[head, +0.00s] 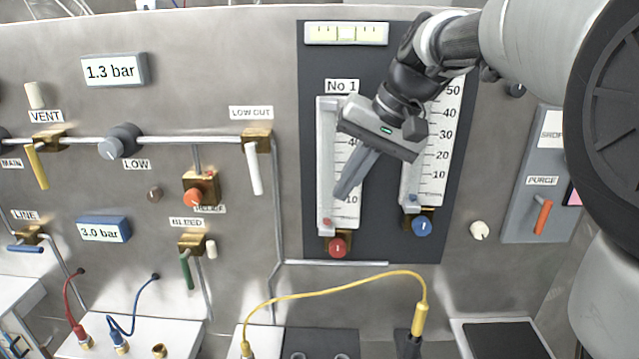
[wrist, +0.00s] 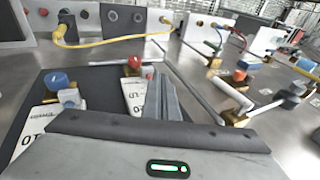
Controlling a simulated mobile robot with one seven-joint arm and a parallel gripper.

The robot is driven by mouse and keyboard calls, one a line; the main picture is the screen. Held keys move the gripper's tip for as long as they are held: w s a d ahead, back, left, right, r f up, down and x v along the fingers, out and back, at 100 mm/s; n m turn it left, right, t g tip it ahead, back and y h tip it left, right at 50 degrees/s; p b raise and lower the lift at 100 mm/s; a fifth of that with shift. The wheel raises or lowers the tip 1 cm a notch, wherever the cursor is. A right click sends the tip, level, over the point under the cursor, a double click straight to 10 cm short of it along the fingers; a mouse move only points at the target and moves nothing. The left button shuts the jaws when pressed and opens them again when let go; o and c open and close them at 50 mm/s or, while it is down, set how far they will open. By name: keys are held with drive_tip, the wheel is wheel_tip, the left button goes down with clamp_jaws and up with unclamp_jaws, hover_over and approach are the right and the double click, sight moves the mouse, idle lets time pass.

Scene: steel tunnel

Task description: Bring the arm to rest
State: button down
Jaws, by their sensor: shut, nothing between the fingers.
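My gripper (head: 343,193) hangs in front of the dark flowmeter panel in the head view, its fingers pointing down over the left scale tube marked No 1 (head: 326,165). The fingers are together with nothing between them. They also show in the wrist view (wrist: 159,85), close together above the panel. My arm reaches in from the upper right. The gripper body covers part of the left scale. Whether the fingers touch the scale cannot be told.
A red knob (head: 338,246) and a blue knob (head: 422,226) sit below the scales. A yellow cable (head: 345,288) arcs beneath the panel. Valves and pipes fill the wall at left, including a white-handled valve (head: 254,168). A purge switch (head: 543,217) is at right.

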drive_tip(key=shift+s+d, duration=0.1)
drive_tip(key=shift+d, duration=0.3)
